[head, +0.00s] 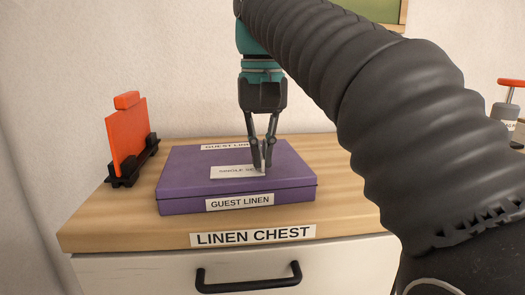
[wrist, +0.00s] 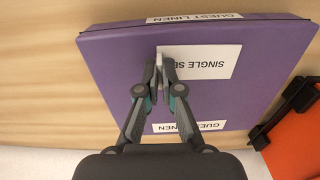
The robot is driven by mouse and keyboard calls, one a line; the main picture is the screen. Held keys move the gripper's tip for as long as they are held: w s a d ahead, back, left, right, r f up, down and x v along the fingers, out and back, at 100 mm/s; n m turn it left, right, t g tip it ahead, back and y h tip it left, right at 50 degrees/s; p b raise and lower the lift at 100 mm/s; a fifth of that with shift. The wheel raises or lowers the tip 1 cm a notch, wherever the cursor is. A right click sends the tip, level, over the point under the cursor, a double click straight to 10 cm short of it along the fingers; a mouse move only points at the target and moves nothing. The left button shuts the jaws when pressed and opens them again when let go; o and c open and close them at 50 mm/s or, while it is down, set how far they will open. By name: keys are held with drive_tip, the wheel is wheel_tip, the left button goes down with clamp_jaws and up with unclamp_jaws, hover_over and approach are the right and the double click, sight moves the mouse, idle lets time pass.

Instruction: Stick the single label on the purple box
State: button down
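The purple box (head: 185,185) lies closed on the wooden top of the chest and fills much of the wrist view (wrist: 110,50). The white single label (head: 232,171), reading "SINGLE SE…", lies level with the middle of the lid; it shows upside down in the wrist view (wrist: 210,63). I cannot tell whether it touches the lid. My gripper (head: 263,164) points down over the lid, its fingertips (wrist: 160,76) closed around a small pale tab at one end of the label. The fingers hide part of that end.
"GUEST LINEN" labels sit on the box's front (head: 240,201) and far lid edge (head: 224,147). An orange plate in a black holder (head: 128,138) stands left of the box. A grey red-handled object (head: 506,112) stands far right.

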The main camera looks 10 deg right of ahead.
drive_tip(key=shift+f, duration=0.1)
drive_tip(key=c, duration=1.2)
unclamp_jaws()
drive_tip(key=shift+c, duration=0.2)
